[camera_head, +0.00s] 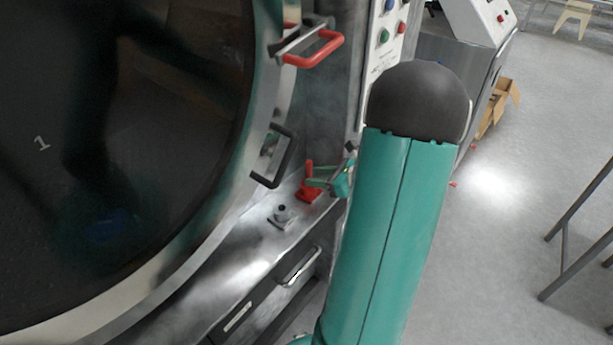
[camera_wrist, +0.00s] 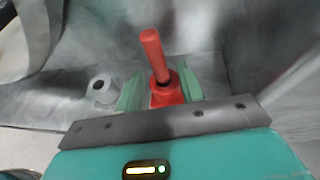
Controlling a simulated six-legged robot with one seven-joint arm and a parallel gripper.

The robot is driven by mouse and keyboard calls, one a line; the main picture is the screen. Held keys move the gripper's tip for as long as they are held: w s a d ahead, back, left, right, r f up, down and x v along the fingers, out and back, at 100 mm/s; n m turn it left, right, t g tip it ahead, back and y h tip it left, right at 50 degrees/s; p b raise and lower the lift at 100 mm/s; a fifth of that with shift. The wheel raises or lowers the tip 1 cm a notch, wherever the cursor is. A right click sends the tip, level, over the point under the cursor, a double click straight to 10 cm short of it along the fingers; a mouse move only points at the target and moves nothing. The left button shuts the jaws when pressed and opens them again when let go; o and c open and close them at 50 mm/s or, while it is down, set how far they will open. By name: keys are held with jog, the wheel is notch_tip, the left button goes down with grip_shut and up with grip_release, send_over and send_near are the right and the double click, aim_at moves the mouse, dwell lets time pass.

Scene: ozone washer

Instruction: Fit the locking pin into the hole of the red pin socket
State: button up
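The red locking pin (camera_wrist: 152,50) stands tilted, with its lower end at the dark hole of the red pin socket (camera_wrist: 167,94). Its lower end appears to be inside the hole; how deep it goes cannot be told. My gripper (camera_wrist: 160,88) is open, with one green finger on each side of the socket and pin and visible gaps between. In the head view the red socket (camera_head: 307,194) sits on the grey ledge with the pin (camera_head: 309,167) upright above it. My gripper (camera_head: 322,178) is beside it there, partly hidden behind my arm.
A grey socket (camera_head: 283,213) with a dark hole stands on the ledge left of the red one. The large round door (camera_head: 265,110) with a black handle (camera_head: 283,158) and a red handle (camera_head: 318,50) rises close by. A drawer handle (camera_head: 298,267) is below.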

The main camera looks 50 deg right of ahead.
jog(key=v, duration=0.7)
dwell(0.5)
